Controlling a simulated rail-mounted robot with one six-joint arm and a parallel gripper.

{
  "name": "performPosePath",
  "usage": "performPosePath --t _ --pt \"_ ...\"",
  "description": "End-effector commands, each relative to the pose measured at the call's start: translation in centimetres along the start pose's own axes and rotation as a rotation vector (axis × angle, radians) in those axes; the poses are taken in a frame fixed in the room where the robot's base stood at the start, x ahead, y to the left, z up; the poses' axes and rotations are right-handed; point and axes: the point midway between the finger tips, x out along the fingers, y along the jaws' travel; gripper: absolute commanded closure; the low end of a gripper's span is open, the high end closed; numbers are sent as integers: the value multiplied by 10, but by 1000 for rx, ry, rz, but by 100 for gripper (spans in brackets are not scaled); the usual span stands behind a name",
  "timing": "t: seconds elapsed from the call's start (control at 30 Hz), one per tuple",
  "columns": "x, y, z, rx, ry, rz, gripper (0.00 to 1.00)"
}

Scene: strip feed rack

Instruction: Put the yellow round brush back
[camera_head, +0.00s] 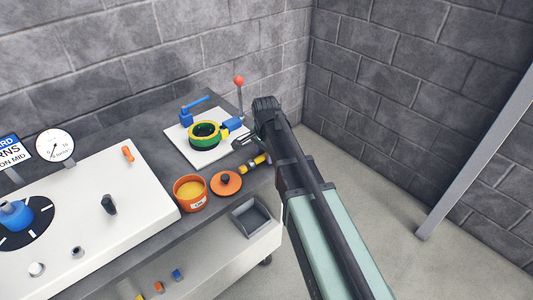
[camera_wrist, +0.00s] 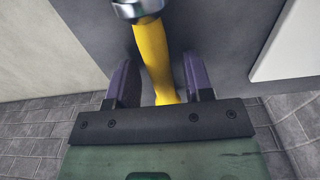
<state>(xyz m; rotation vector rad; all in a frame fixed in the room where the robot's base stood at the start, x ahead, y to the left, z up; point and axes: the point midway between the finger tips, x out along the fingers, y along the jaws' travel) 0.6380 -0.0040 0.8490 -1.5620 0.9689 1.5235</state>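The yellow round brush lies at the right edge of the grey bench in the head view, its yellow handle (camera_head: 259,160) reaching toward my arm. In the wrist view the yellow handle (camera_wrist: 152,52) runs between my fingers, with its metal ferrule (camera_wrist: 137,8) at the top edge; the bristles are out of that view. My gripper (camera_wrist: 160,78) is open, its two purple fingers on either side of the handle, with a gap showing on each side. In the head view my arm mostly hides the gripper.
An orange tin (camera_head: 190,194) and its orange lid (camera_head: 226,184) stand left of the brush. A white plate (camera_head: 190,152) with a green-yellow ring (camera_head: 205,135) and a red-knobbed lever (camera_head: 239,81) lie behind. A grey bin (camera_head: 252,218) hangs below the bench edge.

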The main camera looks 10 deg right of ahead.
Motion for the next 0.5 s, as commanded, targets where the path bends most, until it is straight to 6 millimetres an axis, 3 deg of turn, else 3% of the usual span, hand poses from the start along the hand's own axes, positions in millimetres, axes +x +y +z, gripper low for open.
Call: performPosePath --t 0.27,0.37,0.5 --pt "-2 0 0 0 0 0 53" --pt "-12 0 0 0 0 0 53" --pt "-40 0 0 0 0 0 53"
